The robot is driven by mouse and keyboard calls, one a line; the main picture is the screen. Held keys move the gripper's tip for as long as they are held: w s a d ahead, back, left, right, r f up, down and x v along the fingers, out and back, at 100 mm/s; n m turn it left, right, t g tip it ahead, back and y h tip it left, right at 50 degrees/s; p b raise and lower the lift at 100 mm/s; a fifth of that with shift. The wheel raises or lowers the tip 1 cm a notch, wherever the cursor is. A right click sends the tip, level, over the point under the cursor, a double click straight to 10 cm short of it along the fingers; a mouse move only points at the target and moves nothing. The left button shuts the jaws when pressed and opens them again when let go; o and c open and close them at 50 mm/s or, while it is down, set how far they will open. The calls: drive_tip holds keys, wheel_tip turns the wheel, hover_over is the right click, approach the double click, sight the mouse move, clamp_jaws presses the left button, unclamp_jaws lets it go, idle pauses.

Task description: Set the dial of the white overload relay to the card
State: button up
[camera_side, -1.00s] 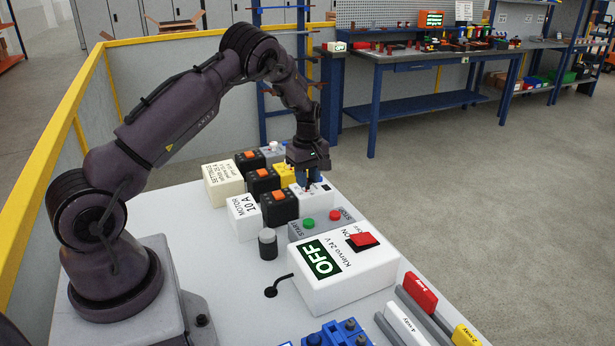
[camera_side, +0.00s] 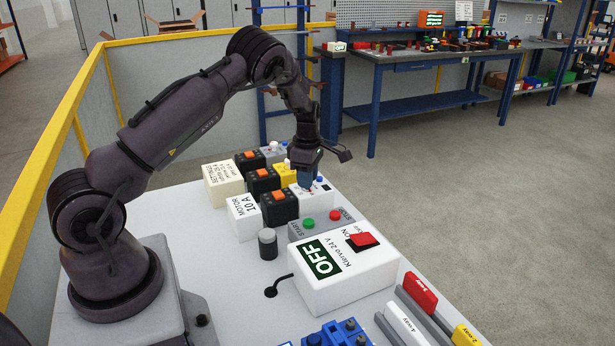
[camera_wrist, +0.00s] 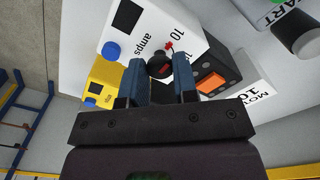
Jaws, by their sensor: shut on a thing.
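The white overload relay (camera_wrist: 150,22) is at the top of the wrist view, with a blue button, a dark window and the print "10 amps". Its black dial (camera_wrist: 160,65) has a red pointer, which sits close to the "10" print. My gripper (camera_wrist: 158,70) has its two blue fingers on either side of the dial and is shut on it. In the side view my gripper (camera_side: 305,182) reaches down onto the white relay (camera_side: 321,196) and hides the dial. The settings card (camera_side: 222,184) is cream with several small text lines. A white block (camera_side: 243,217) reads "MOTOR 10 A".
A yellow relay (camera_side: 284,174) and black blocks with orange tops (camera_side: 279,207) stand close by the white relay. A grey START/STOP box (camera_side: 322,224) and a white power box with a red switch (camera_side: 345,268) are in front.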

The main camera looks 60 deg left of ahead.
drive_tip(key=shift+r, duration=0.1)
idle(0.3)
drive_tip(key=o, duration=0.9)
wheel_tip(320, 180, up, 13)
drive_tip(key=shift+f, duration=0.1)
